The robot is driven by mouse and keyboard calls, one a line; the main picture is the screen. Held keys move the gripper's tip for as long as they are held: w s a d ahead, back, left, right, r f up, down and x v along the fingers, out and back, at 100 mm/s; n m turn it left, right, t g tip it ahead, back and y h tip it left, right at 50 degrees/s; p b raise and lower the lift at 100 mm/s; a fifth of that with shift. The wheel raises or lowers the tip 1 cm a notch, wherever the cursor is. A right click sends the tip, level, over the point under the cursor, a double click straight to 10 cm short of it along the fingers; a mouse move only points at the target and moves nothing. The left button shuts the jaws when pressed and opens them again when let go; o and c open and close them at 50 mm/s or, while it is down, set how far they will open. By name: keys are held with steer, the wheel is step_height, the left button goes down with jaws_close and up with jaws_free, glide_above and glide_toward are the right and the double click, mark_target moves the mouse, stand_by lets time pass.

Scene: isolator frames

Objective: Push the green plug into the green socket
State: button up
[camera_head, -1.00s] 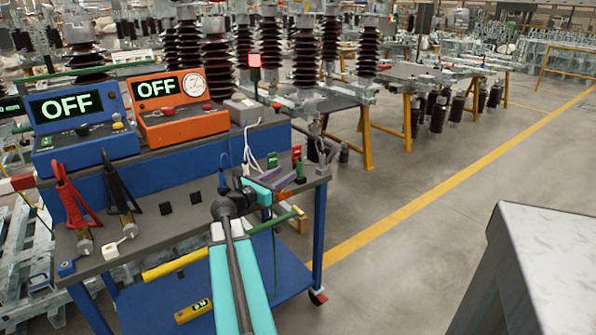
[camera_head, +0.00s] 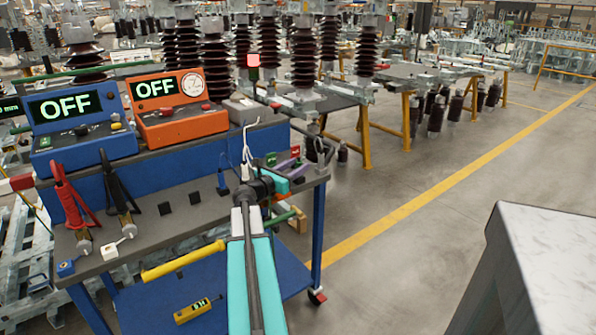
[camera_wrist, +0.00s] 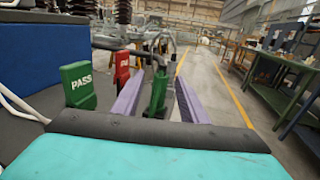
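The green plug (camera_wrist: 158,92) stands upright between the purple fingers of my gripper (camera_wrist: 160,90) in the wrist view. Narrow gaps seem to show on both sides of the plug, so the fingers look open around it. In the head view my gripper (camera_head: 291,168) is at the right end of the grey bench top, and the plug is mostly hidden there. I cannot make out a green socket in either view.
A green PASS block (camera_wrist: 78,85) and a red block (camera_wrist: 121,70) stand left of my fingers. White cables (camera_head: 247,140) hang close by. The blue and orange testers (camera_head: 180,110), both reading OFF, stand on the raised shelf. Open floor lies right of the bench.

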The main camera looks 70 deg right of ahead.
steer(key=shift+x, duration=2.6)
